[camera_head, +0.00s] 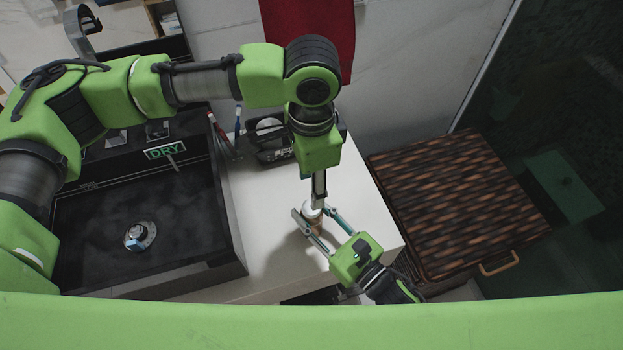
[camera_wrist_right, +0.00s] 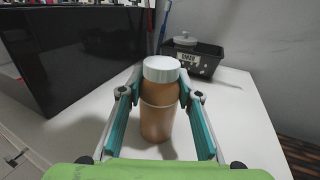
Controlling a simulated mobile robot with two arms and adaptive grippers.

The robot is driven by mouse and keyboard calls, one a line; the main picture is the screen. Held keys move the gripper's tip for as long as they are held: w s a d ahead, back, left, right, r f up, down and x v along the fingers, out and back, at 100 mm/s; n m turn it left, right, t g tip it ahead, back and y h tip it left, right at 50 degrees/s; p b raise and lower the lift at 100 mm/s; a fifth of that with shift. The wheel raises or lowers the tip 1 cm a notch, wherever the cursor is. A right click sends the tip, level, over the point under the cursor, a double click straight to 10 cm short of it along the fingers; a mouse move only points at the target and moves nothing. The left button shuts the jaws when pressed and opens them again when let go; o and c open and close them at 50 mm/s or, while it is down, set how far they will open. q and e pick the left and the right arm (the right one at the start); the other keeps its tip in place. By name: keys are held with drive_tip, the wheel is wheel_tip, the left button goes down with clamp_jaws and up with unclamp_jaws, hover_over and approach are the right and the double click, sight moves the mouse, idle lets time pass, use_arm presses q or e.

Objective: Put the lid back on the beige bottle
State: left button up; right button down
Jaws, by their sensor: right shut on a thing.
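The beige bottle (camera_wrist_right: 158,118) stands upright on the white counter in the right wrist view, with a white ribbed lid (camera_wrist_right: 161,69) on its top. My right gripper (camera_wrist_right: 161,84) is shut on the bottle, one finger on each side. In the head view the white lid (camera_head: 312,211) shows between the fingers of my right gripper (camera_head: 317,213), and the bottle is mostly hidden. My left gripper (camera_head: 318,190) points down just above the lid. Its fingers are seen edge-on, so its opening and any contact with the lid are unclear. It does not show in the wrist view.
A black tray (camera_wrist_right: 205,63) with a white round item (camera_wrist_right: 185,41) stands behind the bottle, near toothbrushes (camera_head: 222,135). A black vessel sink (camera_head: 235,230) is on the left. A woven brown hamper (camera_head: 450,200) stands to the right. The counter (camera_head: 270,240) around the bottle is mostly clear.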

use_arm(q)
wheel_tip(320, 180, down, 8)
drive_tip(key=shift+r, duration=0.1)
idle(0.4)
drive_tip(key=c, duration=1.2)
drive_tip(key=shift+o, duration=0.2)
drive_tip(key=o, duration=1.3)
